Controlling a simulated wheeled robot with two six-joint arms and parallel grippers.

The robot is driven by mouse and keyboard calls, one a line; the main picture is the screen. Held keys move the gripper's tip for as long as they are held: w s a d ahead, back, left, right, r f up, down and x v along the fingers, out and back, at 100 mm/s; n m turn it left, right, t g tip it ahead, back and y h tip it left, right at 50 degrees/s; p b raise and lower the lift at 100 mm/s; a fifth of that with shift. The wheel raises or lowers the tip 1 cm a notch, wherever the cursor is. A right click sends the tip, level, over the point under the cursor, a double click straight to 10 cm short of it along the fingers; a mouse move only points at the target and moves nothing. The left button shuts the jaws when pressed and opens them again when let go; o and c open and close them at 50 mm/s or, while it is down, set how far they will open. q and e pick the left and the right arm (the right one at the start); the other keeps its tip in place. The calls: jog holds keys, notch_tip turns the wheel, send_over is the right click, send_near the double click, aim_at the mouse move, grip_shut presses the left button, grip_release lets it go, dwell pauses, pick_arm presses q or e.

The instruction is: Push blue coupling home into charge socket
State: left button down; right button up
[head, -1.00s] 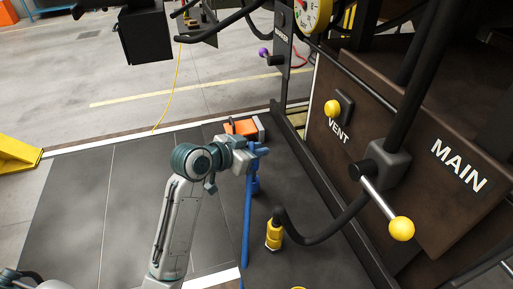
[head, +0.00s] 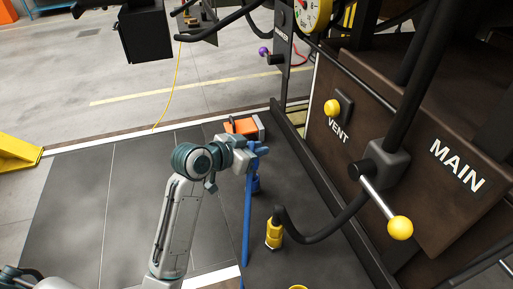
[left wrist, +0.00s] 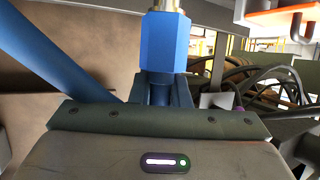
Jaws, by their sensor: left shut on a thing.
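The blue coupling (left wrist: 165,45) fills the upper middle of the left wrist view, with a silver metal end at its top. My left gripper (left wrist: 155,88) is shut on it. In the head view my left gripper (head: 250,155) is at the picture's middle, and a blue hose (head: 247,215) hangs down beside it. The hose also shows at the left of the wrist view (left wrist: 55,60). The coupling is mostly hidden by the gripper in the head view. I cannot make out the charge socket or whether the coupling touches it. My right gripper is not in view.
An orange block (head: 241,127) lies just behind my left gripper. A yellow coupling (head: 274,234) on a black hose stands to its right. A dark panel (head: 420,190) marked VENT and MAIN carries a yellow-knobbed lever (head: 399,228). The dark floor at left is clear.

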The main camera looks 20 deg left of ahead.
pick_arm(q)
jog(key=shift+f+b, duration=0.6)
jog(key=shift+f, duration=0.4)
jog(key=shift+f+b, duration=0.6)
jog(key=shift+f, duration=0.4)
jog(key=c, duration=1.3)
grip_release()
jog(key=shift+s, duration=0.1)
jog(key=shift+s+a+r, duration=0.1)
jog(key=shift+s+a, duration=0.2)
jog(key=b+v, duration=0.3)
jog(key=v, duration=0.7)
jog(key=shift+d, duration=0.1)
